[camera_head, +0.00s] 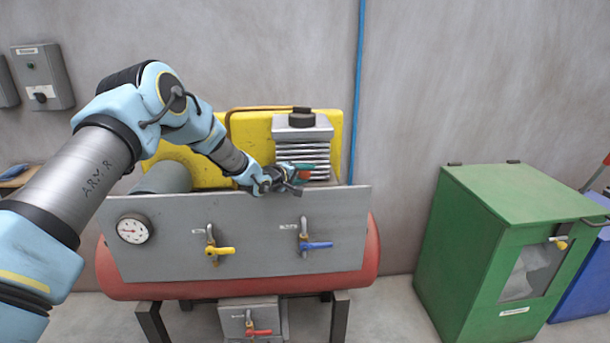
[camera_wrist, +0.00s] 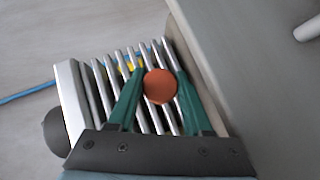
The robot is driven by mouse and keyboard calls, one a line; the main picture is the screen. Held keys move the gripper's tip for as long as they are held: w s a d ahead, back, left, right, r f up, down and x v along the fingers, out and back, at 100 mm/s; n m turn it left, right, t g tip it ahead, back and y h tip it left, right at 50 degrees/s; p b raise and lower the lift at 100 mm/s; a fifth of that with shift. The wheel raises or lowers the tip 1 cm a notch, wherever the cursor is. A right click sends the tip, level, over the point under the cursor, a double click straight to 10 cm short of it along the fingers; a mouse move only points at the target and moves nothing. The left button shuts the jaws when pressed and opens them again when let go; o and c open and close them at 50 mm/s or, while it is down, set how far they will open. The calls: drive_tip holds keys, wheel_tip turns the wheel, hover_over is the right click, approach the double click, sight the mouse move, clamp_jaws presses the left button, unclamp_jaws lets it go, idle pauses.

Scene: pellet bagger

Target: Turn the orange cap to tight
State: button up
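The orange cap (camera_wrist: 160,86) is a round disc in front of the silver cooling fins in the wrist view. My gripper (camera_wrist: 158,78) has two green fingers, one on each side of the cap. The left finger's tip is at the cap's upper left edge, and the right finger lies along its right side. I cannot tell whether both fingers touch it. In the head view my gripper (camera_head: 303,176) is at the finned block, above the grey panel's top edge. There only a small orange bit of the cap shows.
The finned block (camera_head: 302,131) with a black knob (camera_head: 302,118) stands before a yellow guard (camera_head: 249,135). The grey panel (camera_head: 165,262) carries a gauge (camera_head: 133,229), a yellow-handled valve (camera_head: 219,250) and a blue-handled valve (camera_head: 316,245). A green bin (camera_head: 470,250) stands right, with free floor between.

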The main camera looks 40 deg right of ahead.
clamp_jaws()
